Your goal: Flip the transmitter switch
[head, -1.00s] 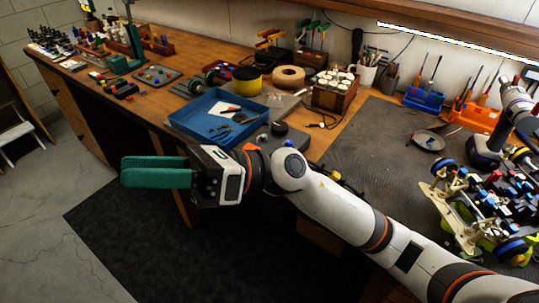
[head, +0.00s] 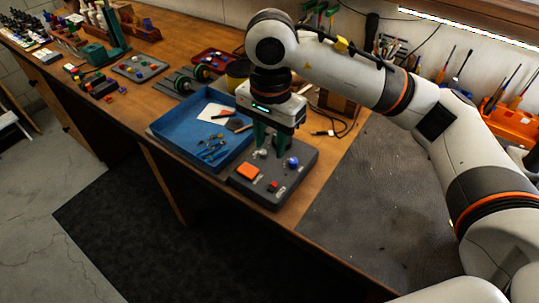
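The transmitter is a dark grey box (head: 250,189) near the front edge of the workbench. On its top are an orange square button (head: 248,173), a small red switch (head: 273,186), a blue knob (head: 292,162) and a small light toggle or knob (head: 262,153). My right gripper (head: 270,149) points down over the box's far side. Its two green fingers stand apart, with the tips close to the light toggle or knob. I cannot tell whether they touch it. My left gripper is not in view.
A blue tray (head: 163,136) with hand tools sits just left of the transmitter. A dark mat (head: 345,215) covers the bench to the right. Parts trays and a green stand (head: 108,30) are at the far left. Orange tool holders (head: 515,125) stand at the right.

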